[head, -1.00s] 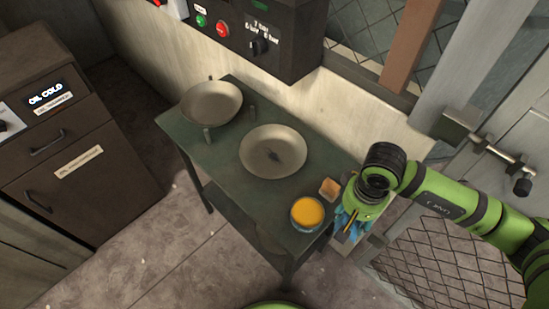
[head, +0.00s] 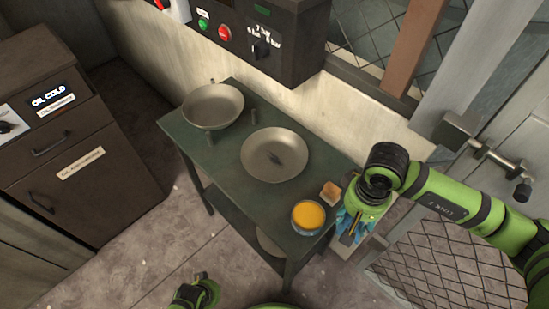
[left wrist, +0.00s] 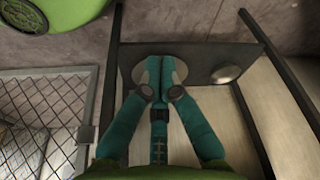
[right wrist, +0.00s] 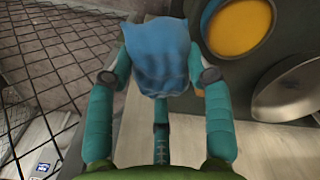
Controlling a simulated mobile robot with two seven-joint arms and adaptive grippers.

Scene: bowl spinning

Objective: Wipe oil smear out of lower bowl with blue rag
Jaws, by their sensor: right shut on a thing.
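Two shallow beige bowls stand on the green table (head: 215,160). The nearer bowl (head: 290,160) has a dark smear (head: 273,157) near its middle. The other bowl (head: 213,106) is at the table's far left end. My right gripper (head: 349,236) is beside the table's right end, apart from both bowls. It is shut on the blue rag (right wrist: 158,50), which bunches between its fingers; the rag partly shows in the head view (head: 342,218). My left arm shows at the head view's bottom edge. In the left wrist view, my left gripper's fingertips (left wrist: 159,60) are together with nothing seen between them.
A tin of yellow-orange stuff (head: 308,216) and a small tan block (head: 331,192) sit at the table's right end. A dark control box (head: 270,40) overhangs the back. A pale round thing (head: 268,242) is under the tabletop. A mesh panel (head: 430,270) stands at right.

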